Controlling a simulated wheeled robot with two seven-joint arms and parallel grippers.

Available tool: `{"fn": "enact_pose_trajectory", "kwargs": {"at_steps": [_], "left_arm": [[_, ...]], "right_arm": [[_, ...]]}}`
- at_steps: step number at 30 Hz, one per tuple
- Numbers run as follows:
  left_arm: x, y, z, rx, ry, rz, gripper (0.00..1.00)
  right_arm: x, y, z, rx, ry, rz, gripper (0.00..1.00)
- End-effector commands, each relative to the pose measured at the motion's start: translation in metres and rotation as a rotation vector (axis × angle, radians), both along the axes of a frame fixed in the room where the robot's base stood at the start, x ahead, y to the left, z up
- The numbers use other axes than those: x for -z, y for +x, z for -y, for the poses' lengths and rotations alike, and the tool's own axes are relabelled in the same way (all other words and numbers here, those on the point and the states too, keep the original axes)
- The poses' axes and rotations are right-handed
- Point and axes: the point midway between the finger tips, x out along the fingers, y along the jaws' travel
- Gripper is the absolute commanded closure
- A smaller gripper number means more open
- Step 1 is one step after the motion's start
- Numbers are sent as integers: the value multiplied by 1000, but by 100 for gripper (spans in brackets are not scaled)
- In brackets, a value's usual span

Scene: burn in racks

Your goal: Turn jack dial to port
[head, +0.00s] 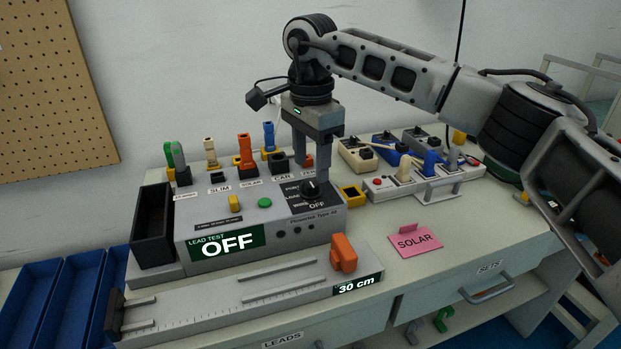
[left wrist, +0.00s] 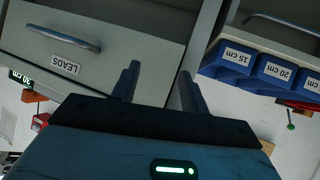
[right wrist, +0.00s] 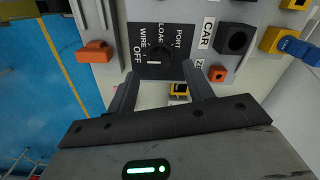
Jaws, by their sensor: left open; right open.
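The jack dial (head: 311,188) is a black round knob on a dark plate at the right end of the grey lead tester (head: 200,250). Its plate reads PORT, LOAD, WIRE and OFF in the right wrist view, where the dial (right wrist: 158,54) sits between the fingers' lines. The tester's display (head: 228,243) reads OFF. My right gripper (head: 311,172) points down over the dial, open, its fingers either side of it; contact cannot be told. My left gripper (left wrist: 160,70) is open and empty, facing the LEADS drawer (left wrist: 90,45); it is outside the head view.
An orange slider (head: 343,253) sits on the ruler in front of the tester. Colored plugs stand behind it. A power strip (head: 430,183) and a pink SOLAR card (head: 415,241) lie to the right. Blue bins (head: 60,300) are at the left.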

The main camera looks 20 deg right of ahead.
Motion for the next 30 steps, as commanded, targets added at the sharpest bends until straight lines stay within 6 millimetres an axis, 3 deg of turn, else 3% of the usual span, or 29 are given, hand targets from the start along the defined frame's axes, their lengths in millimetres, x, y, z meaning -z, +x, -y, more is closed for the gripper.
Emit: {"fn": "enact_pose_trajectory", "kwargs": {"at_steps": [3,9,19,20,24,30], "left_arm": [[-2,1,0,1,-1,4,55],[-2,0,0,1,-1,4,55],[0,0,1,2,-1,0,55],[1,0,1,2,-1,-1,55],[3,-1,1,2,1,-5,55],[3,-1,1,3,1,-5,55]], "right_arm": [[21,-1,0,0,0,-3,48],[39,0,0,0,1,-1,48],[42,0,0,0,1,1,48],[42,0,0,0,1,1,54],[42,0,0,0,1,0,93],[41,0,0,4,1,0,93]]}}
